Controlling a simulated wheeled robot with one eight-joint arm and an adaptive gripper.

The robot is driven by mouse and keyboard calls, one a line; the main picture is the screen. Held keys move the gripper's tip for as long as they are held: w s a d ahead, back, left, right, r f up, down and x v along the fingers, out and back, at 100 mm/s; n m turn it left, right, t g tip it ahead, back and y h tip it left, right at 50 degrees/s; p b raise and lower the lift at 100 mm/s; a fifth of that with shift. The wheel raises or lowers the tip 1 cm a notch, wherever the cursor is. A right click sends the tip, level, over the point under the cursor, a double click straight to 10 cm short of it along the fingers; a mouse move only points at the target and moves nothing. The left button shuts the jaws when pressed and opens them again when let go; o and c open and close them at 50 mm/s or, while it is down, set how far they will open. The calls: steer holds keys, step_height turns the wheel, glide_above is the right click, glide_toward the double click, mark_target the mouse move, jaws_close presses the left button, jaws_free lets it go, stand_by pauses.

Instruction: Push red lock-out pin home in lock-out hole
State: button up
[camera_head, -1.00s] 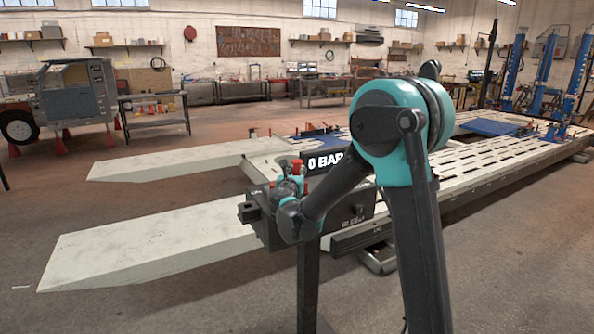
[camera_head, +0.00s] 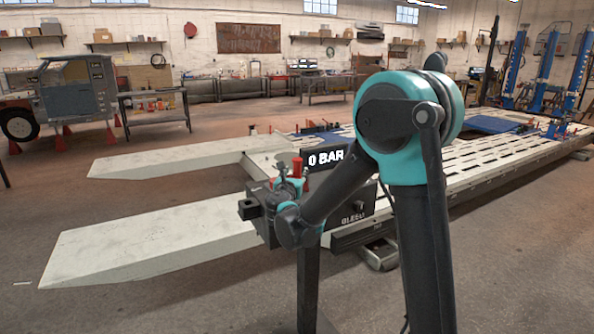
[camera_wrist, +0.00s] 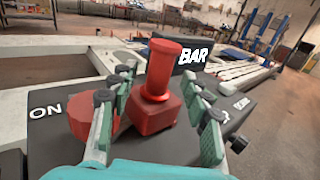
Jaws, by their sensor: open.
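The red lock-out pin (camera_wrist: 160,68) stands upright with a round, flat-topped head in the wrist view. Its lower end meets a red block (camera_wrist: 152,118) on the dark box. In the head view the pin (camera_head: 298,166) shows as a small red post. My gripper (camera_wrist: 158,80) is open, one finger on each side of the pin, with visible gaps. In the head view my gripper (camera_head: 288,183) is small, just left of the pin over the box. The lock-out hole is not visible, so the pin's depth cannot be told.
The dark control box (camera_head: 352,204) stands on a post and carries a "0 BAR" display (camera_head: 325,160). A red knob (camera_wrist: 84,116) sits beside the "ON" label, close to my left finger. Pale ramps (camera_head: 150,240) and the frame bench (camera_head: 480,165) lie behind.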

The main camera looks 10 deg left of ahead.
steer(key=s, duration=0.8)
steer(key=shift+s+a, duration=0.2)
steer(key=shift+a, duration=0.15)
steer(key=shift+d, duration=0.1)
steer(key=s+d+f+m+g+h, duration=0.1)
steer(key=s+d+f+m+g, duration=0.25)
steer(key=d+m, duration=0.4)
steer(key=s+d+f+m+g+h, duration=0.1)
steer(key=s+d+f+m+g, duration=0.3)
steer(key=d, duration=0.7)
steer(key=s+d+f+m+g+h, duration=0.1)
steer(key=s+d+f+m+g, duration=0.1)
steer(key=d+f+m, duration=0.5)
steer(key=s+d+f+m+g+y, duration=0.2)
steer(key=s+f+m, duration=0.1)
steer(key=s+m, duration=0.5)
steer(key=s+d+f+m+g+y, duration=0.2)
steer(key=s+f+m, duration=0.2)
steer(key=s+m, duration=0.4)
steer(key=shift+s+d+f+y, duration=0.2)
steer(key=shift+s+y, duration=0.1)
steer(key=shift+s, duration=0.1)
